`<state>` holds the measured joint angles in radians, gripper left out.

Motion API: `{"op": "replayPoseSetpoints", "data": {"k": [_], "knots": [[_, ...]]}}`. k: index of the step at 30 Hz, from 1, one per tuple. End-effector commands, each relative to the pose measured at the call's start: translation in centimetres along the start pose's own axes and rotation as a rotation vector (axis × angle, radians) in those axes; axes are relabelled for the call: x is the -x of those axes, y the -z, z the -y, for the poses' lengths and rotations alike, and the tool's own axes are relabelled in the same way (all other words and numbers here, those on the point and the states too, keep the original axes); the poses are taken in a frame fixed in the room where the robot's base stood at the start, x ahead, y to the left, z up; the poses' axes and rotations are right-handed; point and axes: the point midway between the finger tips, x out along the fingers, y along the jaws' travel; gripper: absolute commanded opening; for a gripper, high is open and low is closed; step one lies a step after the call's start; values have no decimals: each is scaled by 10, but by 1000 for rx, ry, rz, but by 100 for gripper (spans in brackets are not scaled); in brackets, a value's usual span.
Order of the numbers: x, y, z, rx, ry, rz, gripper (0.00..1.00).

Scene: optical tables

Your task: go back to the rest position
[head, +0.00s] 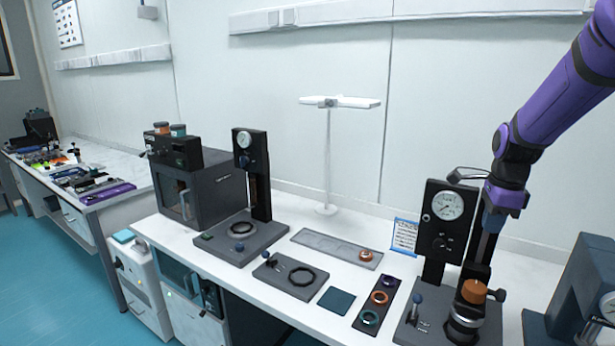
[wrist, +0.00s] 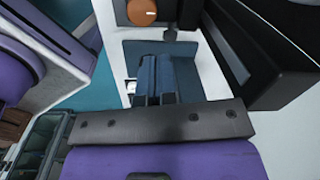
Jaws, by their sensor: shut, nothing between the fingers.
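My gripper (head: 493,222) is at the right of the head view, at the end of my purple arm. It is beside the upper part of a black gauge stand (head: 441,228), above the white bench. In the wrist view its two blue-grey fingers (wrist: 157,78) are together with nothing between them. An orange-topped knob (head: 474,291) sits on the stand's base, lower than my gripper. A round orange thing (wrist: 142,12) shows at the top of the wrist view, and a large black part (wrist: 262,50) is close on the right.
The bench (head: 325,283) holds a second gauge stand (head: 252,175), a plate with a black ring (head: 303,276), a strip of coloured rings (head: 370,318) and a dark oven-like box (head: 200,192). A grey machine (head: 588,290) stands at the right edge. The air above mid-bench is mostly clear, apart from a white stand (head: 327,165).

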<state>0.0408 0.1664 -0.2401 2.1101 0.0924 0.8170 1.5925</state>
Motion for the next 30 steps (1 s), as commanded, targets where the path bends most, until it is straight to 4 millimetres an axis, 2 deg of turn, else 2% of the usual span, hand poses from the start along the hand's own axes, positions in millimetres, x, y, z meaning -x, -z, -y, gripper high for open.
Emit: {"op": "replayPoseSetpoints", "data": {"k": [1, 6, 15, 22, 30], "knots": [[16, -4, -12, 80, 22, 13, 0], [54, -16, -50, 376, 82, 32, 0], [105, -28, -125, 898, 201, 8, 0], [129, -30, -185, 1294, 290, -65, 0], [139, -27, -247, 1711, 363, -197, 0]]}}
